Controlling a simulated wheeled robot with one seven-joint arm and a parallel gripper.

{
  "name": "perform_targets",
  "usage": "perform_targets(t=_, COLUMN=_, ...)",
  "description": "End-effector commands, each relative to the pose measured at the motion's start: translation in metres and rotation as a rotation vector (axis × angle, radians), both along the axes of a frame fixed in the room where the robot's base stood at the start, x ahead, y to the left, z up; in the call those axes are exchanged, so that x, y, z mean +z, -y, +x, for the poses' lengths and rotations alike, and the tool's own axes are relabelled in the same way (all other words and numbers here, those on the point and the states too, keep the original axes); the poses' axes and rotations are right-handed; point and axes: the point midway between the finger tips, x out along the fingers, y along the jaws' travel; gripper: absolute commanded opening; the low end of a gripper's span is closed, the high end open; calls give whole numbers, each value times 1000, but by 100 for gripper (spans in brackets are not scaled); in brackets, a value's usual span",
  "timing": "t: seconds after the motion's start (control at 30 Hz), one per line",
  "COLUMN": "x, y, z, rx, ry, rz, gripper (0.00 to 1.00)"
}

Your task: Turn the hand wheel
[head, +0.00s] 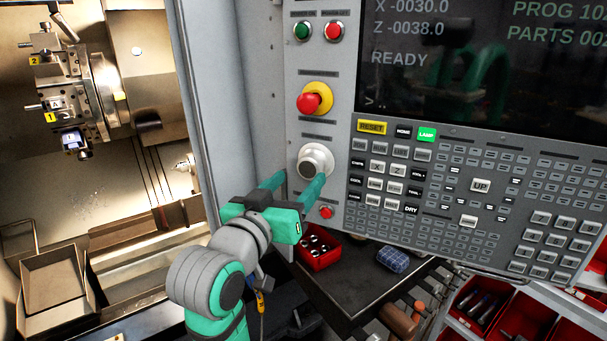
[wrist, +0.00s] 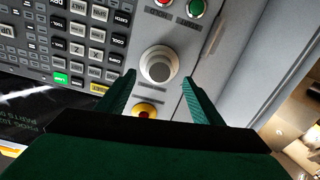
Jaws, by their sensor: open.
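The hand wheel (head: 316,160) is a round, light grey dial on the control panel, below the red emergency button with the yellow collar. My gripper (head: 298,184) is just in front of it, its two green fingers spread apart. In the wrist view the hand wheel (wrist: 158,66) lies beyond and between the fingertips of my gripper (wrist: 158,82). The jaws are open and empty. A small gap seems to remain between the fingertips and the wheel; contact cannot be told for sure.
The red emergency button (head: 310,102) sits above the wheel and a small red button (head: 326,212) below it. Keys (head: 385,185) fill the panel to the right. A red bin (head: 318,256) stands on the dark shelf below. The open machine chamber (head: 120,190) is at the left.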

Motion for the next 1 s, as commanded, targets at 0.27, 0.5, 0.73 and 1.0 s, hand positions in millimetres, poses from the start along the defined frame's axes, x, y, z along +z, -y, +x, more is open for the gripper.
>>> perform_targets(t=0.27, x=-1, y=-18, z=-41, rx=1, ry=1, rz=0, gripper=60)
perform_targets(t=0.5, x=-1, y=-22, z=-51, rx=1, ry=-1, rz=0, gripper=60)
perform_targets(t=0.73, x=-1, y=-21, z=-51, rx=0, ry=-1, rz=0, gripper=60)
perform_targets(t=1.0, x=-35, y=-19, z=-42, rx=17, ry=-19, rz=-54, gripper=60)
